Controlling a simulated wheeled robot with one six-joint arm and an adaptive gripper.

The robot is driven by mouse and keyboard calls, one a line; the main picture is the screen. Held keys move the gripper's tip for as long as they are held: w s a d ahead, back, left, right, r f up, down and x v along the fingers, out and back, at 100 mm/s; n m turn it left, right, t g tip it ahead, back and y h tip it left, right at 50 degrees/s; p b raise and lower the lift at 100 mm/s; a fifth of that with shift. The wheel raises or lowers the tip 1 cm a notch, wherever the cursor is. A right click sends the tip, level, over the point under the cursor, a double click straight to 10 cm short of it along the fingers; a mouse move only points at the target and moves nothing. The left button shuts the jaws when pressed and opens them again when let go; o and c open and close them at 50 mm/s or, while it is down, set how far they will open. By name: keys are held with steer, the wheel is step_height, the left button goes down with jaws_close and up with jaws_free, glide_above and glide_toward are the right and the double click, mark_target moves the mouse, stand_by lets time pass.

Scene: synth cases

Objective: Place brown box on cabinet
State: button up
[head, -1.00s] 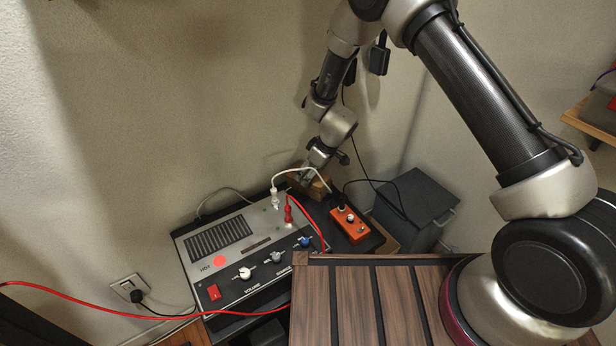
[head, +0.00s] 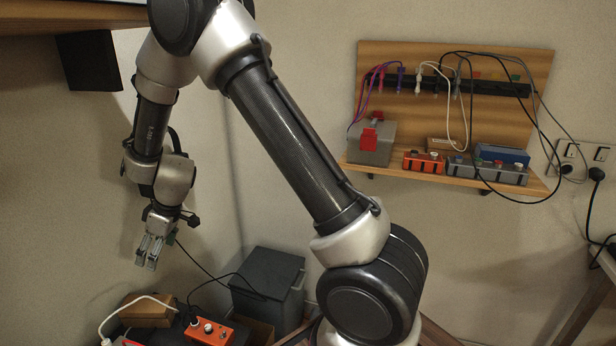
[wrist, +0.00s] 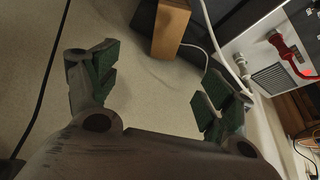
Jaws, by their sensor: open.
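A brown wooden box (head: 147,312) sits at the lower left of the head view, beside the orange pedal. It also shows at the top of the wrist view (wrist: 171,27), beyond my fingers and not between them. My gripper (head: 149,251) is open and empty above the box, apart from it, with fingers pointing down. Both green-padded fingers show spread in the wrist view (wrist: 158,88). A dark grey cabinet-like box (head: 268,285) stands low to the right of the brown box. I cannot tell for sure whether it is the cabinet. Another small brown box (head: 446,147) stands on the wall shelf.
An orange pedal (head: 208,331) and a white cable (head: 128,304) lie close to the brown box. A grey-white device with a red plug (wrist: 283,42) shows in the wrist view. The wooden wall shelf (head: 455,181) holds several devices and hanging cables. The wall around my gripper is clear.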

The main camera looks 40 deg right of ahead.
steer(key=s+d+r+m, duration=0.2)
steer(key=s+d+r, duration=0.4)
steer(key=r, duration=0.4)
steer(key=s+d+r+m, duration=0.2)
steer(key=s+d+r, duration=0.2)
steer(key=d+r, duration=0.4)
steer(key=s+d+r+m+h, duration=0.2)
steer(key=s+d, duration=0.5)
steer(key=s, duration=0.4)
steer(key=s+d+r+m+t+h, duration=0.1)
steer(key=s+d+r+m+h, duration=0.1)
steer(key=s+d+r+m, duration=0.2)
steer(key=s+d+r, duration=0.2)
steer(key=s+d, duration=0.2)
steer(key=s, duration=0.2)
steer(key=shift+s+r+t, duration=0.2)
steer(key=shift+s+t, duration=0.1)
steer(key=shift+s, duration=0.1)
